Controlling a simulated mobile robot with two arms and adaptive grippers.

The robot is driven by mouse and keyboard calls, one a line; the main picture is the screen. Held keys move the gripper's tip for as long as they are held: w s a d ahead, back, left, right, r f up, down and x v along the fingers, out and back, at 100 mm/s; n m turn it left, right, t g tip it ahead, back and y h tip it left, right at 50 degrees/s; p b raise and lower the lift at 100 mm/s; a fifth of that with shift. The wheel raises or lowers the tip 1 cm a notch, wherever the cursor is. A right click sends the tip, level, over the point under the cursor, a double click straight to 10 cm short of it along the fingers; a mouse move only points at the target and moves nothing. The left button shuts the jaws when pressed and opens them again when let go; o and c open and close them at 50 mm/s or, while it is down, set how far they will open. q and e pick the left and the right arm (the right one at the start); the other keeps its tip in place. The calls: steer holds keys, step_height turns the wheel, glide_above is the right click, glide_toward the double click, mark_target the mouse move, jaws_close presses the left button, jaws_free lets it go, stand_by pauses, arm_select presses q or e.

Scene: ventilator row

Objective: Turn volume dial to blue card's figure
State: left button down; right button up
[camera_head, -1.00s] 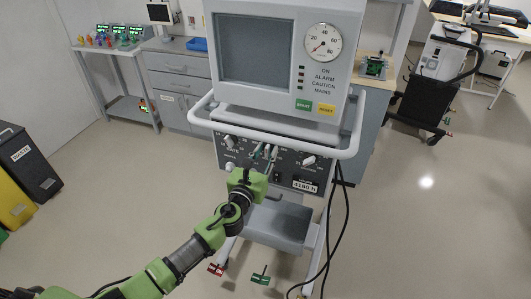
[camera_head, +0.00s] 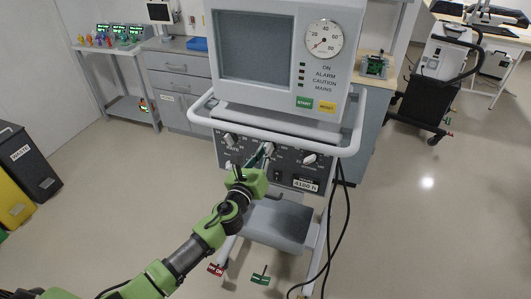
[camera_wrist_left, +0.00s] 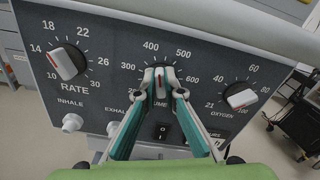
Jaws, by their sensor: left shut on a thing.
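The ventilator's control panel (camera_head: 285,160) carries three dials in a row. The middle dial (camera_wrist_left: 160,82), with its label partly hidden by my fingers, is white with a red line. The line points nearly straight up, between 400 and 500 on its scale. My left gripper (camera_wrist_left: 161,92) has its two fingers shut on this dial, one on each side; it also shows in the head view (camera_head: 265,152). I see no blue card. My right gripper is out of view.
The rate dial (camera_wrist_left: 66,63) is at left and the oxygen dial (camera_wrist_left: 241,98) at right. A black rocker switch (camera_wrist_left: 162,131) lies below the held dial. A white rail (camera_head: 275,138) runs across just above the panel. Black cables (camera_head: 342,215) hang at right.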

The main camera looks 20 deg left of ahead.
arm_select(q)
steer(key=shift+a+f+n+b, duration=0.1)
steer(key=shift+n+b, duration=0.3)
steer(key=shift+n, duration=1.7)
steer(key=shift+a+f+n+b, duration=0.15)
steer(key=shift+n+b, duration=0.25)
steer(key=shift+n, duration=1.7)
steer(key=shift+a+f+n+b, duration=0.1)
steer(key=shift+n+b, duration=0.3)
steer(key=shift+n, duration=1.7)
steer(key=c, duration=2.1)
jaws_free()
steer(key=shift+c, duration=0.2)
steer(key=s, duration=1.2)
steer(key=shift+a, duration=0.25)
